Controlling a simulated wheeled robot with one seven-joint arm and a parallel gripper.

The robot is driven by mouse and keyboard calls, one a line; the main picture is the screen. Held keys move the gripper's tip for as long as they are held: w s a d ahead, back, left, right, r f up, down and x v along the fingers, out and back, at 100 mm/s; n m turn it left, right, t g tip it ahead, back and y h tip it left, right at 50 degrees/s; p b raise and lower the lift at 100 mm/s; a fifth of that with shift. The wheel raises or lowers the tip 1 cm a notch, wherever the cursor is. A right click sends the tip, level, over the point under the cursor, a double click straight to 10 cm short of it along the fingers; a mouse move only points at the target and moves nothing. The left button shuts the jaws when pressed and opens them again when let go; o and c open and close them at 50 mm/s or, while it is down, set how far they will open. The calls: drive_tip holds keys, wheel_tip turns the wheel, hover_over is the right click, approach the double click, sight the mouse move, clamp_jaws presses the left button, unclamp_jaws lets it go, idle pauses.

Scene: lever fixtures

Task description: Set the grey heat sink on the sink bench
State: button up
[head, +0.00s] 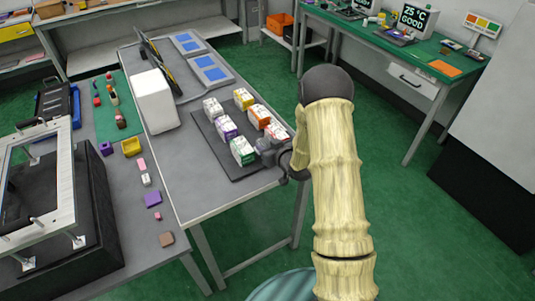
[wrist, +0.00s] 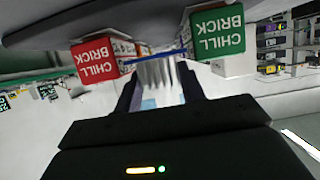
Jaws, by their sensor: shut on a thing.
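The grey finned heat sink (wrist: 155,73) shows in the wrist view between the two fingers of my gripper (wrist: 157,95), which is shut on it. In the head view my gripper (head: 268,149) is at the right edge of a dark mat, beside the chill bricks; the heat sink cannot be made out there. A grey bench (head: 205,193) carries that mat; no label shows whether it is the sink bench. The wrist picture is upside down, with the bench top along its upper edge.
Several chill bricks stand close around my gripper, among them a green one (head: 243,151) and a red one (head: 276,131). A white box (head: 155,101) stands on the left of the bench. A green-topped bench (head: 415,50) is at the back right. Green floor is open between.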

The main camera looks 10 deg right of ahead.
drive_tip(key=shift+f, duration=1.95)
drive_tip(key=shift+f, duration=0.15)
drive_tip(key=o, duration=0.7)
